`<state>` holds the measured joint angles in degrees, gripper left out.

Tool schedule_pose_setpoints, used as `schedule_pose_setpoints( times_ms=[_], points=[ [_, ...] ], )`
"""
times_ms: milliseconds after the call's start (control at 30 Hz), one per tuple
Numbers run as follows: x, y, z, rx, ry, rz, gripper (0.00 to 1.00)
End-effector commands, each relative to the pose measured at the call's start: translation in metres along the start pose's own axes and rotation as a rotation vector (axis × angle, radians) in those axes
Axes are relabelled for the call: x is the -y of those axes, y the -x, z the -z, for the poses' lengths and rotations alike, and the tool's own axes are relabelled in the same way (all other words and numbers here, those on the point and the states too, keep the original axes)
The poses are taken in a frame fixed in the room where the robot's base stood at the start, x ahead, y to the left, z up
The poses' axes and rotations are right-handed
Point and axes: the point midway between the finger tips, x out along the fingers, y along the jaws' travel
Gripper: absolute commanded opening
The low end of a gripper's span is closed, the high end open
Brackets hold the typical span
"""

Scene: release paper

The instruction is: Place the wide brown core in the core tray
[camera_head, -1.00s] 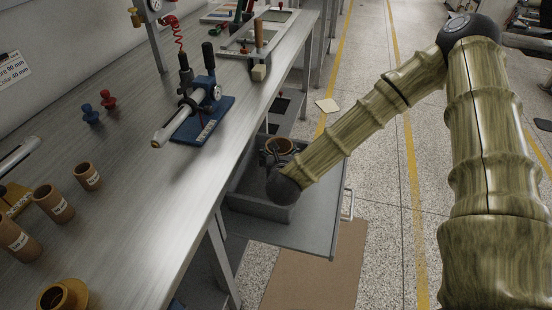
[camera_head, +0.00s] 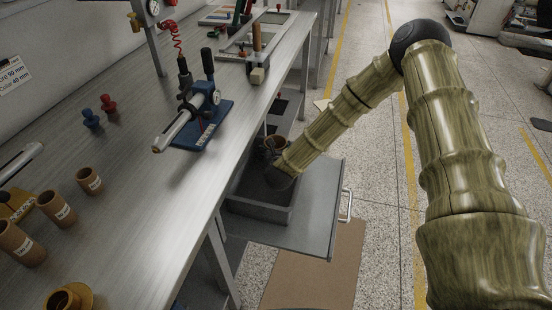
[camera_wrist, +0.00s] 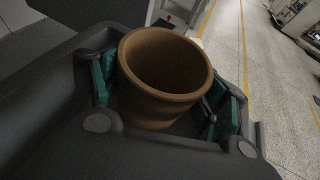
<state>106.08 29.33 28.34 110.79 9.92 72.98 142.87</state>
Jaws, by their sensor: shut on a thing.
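The wide brown core (camera_wrist: 165,65) is a short open tube, held between the teal-padded fingers of my gripper (camera_wrist: 165,95) in the wrist view. My gripper is shut on it, with its open end toward the wrist camera. In the head view the core (camera_head: 278,142) shows only partly beside the bench edge, above the far side of the pulled-out drawer. The grey core tray (camera_head: 262,213) sits in that drawer. My wrist hides part of the tray, and I cannot tell whether the core touches it.
The open drawer (camera_head: 309,220) juts out beside the bench (camera_head: 130,215). A blue-based fixture (camera_head: 205,125) and red and blue knobs stand farther back.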

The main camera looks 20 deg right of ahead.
Motion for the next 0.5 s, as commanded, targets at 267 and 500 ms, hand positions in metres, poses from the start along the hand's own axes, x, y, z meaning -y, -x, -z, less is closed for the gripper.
schedule_pose_setpoints(
  times_ms=[267,500],
  points=[
    [0.000,-0.006,0.015,0.000,0.001,0.000,0.49],
    [0.000,-0.017,0.042,0.000,0.002,0.000,0.49]
  ],
)
